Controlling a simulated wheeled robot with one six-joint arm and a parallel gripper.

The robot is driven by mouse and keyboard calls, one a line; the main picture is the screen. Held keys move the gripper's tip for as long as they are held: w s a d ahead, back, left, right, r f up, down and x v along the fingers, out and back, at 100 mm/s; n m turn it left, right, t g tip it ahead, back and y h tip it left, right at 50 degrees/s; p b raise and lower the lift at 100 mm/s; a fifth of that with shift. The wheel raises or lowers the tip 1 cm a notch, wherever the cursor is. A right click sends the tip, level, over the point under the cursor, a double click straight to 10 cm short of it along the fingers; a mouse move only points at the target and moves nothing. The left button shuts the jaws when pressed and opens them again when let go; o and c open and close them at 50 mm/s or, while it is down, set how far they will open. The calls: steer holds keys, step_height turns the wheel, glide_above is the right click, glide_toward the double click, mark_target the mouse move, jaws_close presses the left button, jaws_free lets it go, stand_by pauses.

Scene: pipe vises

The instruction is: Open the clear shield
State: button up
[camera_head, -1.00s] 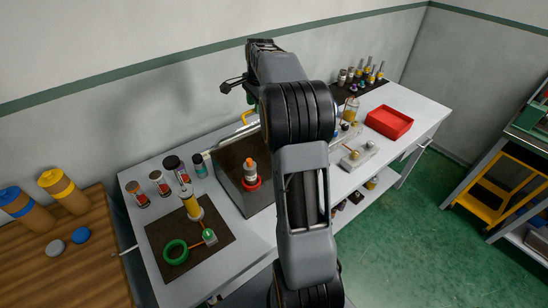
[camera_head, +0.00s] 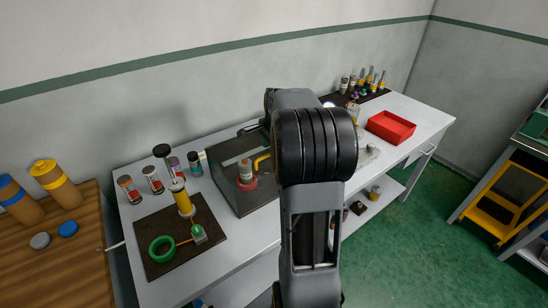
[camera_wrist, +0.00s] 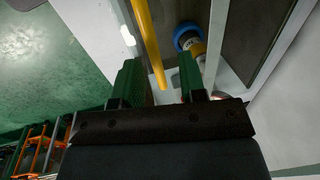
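In the head view a dark box (camera_head: 258,203) stands on the white bench, with a clear shield (camera_head: 228,163) apparently lying over it. The shield's yellow handle (camera_head: 263,160) shows beside my arm. A bottle in a red ring (camera_head: 245,172) shows dully inside the box. In the wrist view the yellow handle bar (camera_wrist: 148,40) runs between the two green fingers of my gripper (camera_wrist: 160,74). The fingers are apart, with a gap on both sides of the bar, nearer the left finger. A blue-ended bottle (camera_wrist: 187,38) lies beyond the right finger. My arm hides my gripper in the head view.
A dark mat (camera_head: 158,265) with a yellow cylinder (camera_head: 180,198) and a green ring (camera_head: 161,248) lies left of the box. Several jars stand behind it. A red tray (camera_head: 391,127) is at the right, with bottles on a dark mat behind. The wall is close behind the bench.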

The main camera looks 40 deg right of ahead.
steer(key=shift+s+a+f, duration=0.1)
steer(key=shift+a+f, duration=0.05)
steer(key=shift+f, duration=0.4)
steer(key=shift+a, duration=0.1)
